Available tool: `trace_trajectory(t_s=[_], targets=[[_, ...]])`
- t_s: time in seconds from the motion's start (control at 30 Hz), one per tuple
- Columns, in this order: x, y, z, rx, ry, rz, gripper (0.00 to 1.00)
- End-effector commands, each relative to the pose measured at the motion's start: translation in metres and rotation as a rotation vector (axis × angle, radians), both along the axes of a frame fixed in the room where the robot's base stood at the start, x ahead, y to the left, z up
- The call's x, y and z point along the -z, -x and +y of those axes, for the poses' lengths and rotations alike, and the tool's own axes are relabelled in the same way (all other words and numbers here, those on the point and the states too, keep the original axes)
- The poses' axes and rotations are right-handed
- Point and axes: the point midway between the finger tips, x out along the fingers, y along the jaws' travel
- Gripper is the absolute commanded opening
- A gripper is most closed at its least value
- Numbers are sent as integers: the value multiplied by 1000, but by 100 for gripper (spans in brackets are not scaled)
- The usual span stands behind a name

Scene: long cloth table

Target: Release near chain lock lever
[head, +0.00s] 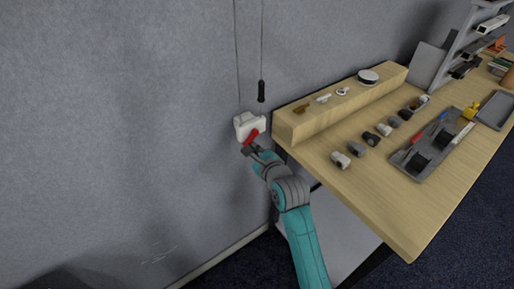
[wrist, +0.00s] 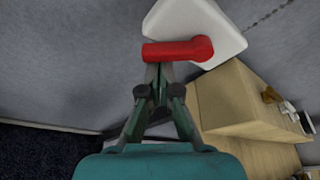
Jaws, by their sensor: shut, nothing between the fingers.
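The chain lock is a white box (head: 243,121) on the grey wall, left of the table's end. Its red lever (head: 251,136) sticks out on the near side. In the wrist view the white box (wrist: 191,20) is at the top and the red lever (wrist: 180,50) lies sideways across its lower part. My gripper (wrist: 160,72) has its fingertips together just below the lever's left part, close to or touching it; I cannot tell which. Nothing shows between the fingers. In the head view my gripper (head: 247,149) is right at the lever.
A wooden table (head: 360,195) with a raised wooden shelf (head: 300,127) stands close on the right. Several small fittings and a grey tray (head: 408,158) lie on it. A black pull handle (head: 261,91) hangs on a cord above the box. The wall to the left is bare.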

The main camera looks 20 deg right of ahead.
Motion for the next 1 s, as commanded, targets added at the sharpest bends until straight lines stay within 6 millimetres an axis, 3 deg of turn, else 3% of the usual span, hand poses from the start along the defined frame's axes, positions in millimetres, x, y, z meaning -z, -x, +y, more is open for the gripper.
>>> trace_trajectory(t_s=[0.53,0.9,1.0], targets=[[-4,2,7,0,-21,7,0],[33,-6,-9,-2,-22,9,0],[28,8,-11,-2,-22,6,0]])
